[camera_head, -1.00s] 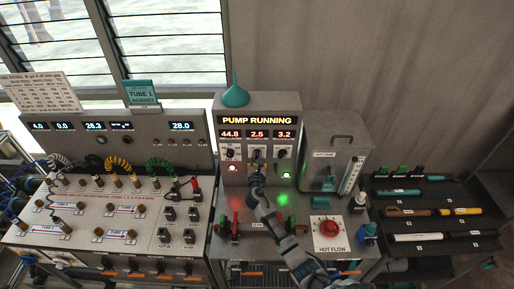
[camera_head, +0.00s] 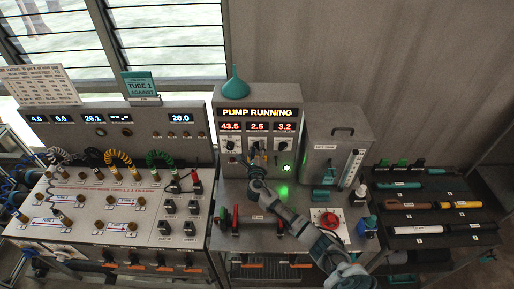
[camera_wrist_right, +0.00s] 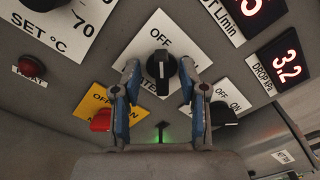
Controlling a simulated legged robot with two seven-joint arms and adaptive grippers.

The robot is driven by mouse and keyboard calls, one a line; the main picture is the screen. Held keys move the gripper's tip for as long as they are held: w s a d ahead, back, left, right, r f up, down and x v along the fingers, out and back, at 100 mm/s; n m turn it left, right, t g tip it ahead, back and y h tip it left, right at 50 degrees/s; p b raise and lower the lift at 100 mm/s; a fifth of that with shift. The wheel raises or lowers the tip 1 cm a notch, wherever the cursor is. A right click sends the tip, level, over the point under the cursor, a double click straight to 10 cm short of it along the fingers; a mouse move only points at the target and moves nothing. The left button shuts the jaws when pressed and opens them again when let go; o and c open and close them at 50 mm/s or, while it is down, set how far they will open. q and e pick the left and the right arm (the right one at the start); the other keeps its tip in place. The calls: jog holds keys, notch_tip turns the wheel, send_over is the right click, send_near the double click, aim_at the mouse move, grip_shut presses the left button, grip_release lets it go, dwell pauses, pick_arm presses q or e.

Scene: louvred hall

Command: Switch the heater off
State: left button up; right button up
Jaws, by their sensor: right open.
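The heater switch is a black rotary knob (camera_wrist_right: 161,72) on a white plate (camera_wrist_right: 147,33) marked OFF, its other words partly hidden, on the console (camera_head: 220,125) front. A white line runs down the knob's face. My right gripper (camera_head: 256,163) is in front of the console. In the wrist view the right gripper (camera_wrist_right: 159,85) is open, with one blue finger on either side of the knob; I cannot tell whether they touch it. The red HEAT lamp (camera_wrist_right: 31,71) looks dark. The console display (camera_head: 257,113) reads PUMP RUNNING, with 43.5 below. My left gripper is not in view.
A green lamp (camera_head: 287,168) glows. A grey tank (camera_head: 329,145) stands right, a tube panel (camera_head: 90,205) left, and a tool rack (camera_head: 440,215) far right.

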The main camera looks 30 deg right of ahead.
jog(key=v, duration=0.7)
jog(key=shift+s, duration=0.1)
jog(key=v, duration=1.2)
